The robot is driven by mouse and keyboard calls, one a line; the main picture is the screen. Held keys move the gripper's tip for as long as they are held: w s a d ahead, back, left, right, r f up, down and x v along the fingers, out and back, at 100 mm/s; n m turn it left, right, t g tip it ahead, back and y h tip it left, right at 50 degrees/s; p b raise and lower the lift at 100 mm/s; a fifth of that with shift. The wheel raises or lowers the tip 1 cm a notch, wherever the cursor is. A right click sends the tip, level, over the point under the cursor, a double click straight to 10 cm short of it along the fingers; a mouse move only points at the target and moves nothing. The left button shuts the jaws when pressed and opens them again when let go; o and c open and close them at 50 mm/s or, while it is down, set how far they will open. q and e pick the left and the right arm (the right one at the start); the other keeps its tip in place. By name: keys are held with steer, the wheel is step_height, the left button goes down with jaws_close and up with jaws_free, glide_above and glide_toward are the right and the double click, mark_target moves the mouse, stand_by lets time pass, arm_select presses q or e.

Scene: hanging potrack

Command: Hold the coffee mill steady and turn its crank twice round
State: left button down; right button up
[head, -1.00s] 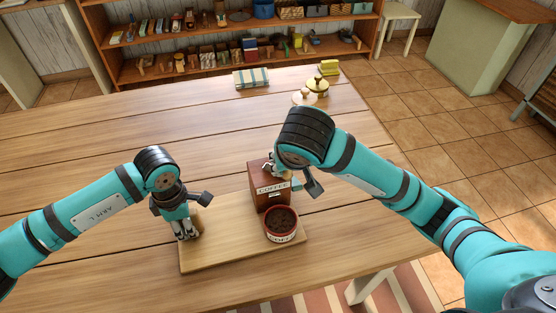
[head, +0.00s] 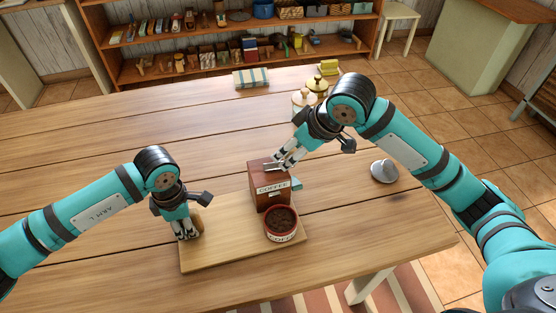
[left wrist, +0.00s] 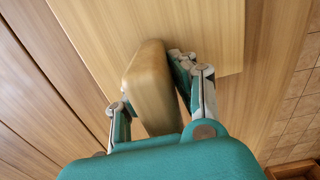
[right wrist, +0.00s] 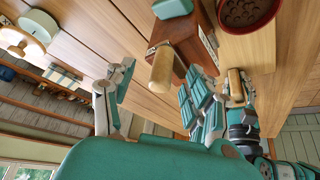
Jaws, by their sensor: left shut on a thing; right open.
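The coffee mill is a brown wooden box (head: 268,187) labelled COFFEE on a light board (head: 225,253); its box also shows in the right wrist view (right wrist: 183,28). The crank's wooden knob (right wrist: 162,72) stands between the open fingers of my right gripper (right wrist: 158,76), not gripped. In the head view this gripper (head: 277,161) is at the mill's top and hides much of the crank. My left gripper (head: 186,231) is shut on a rounded wooden grip (left wrist: 149,85) on the board, left of the mill.
A red pot of dark coffee (head: 282,224) stands before the mill. A teal object (head: 296,183) is at its right. A grey-white round item (head: 384,171) stands further right. The table's left is clear.

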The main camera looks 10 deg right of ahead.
steer(key=v, duration=1.2)
arm_select(q)
steer(key=c, duration=1.4)
jaws_free()
steer(key=o, duration=0.4)
steer(key=shift+a, duration=0.1)
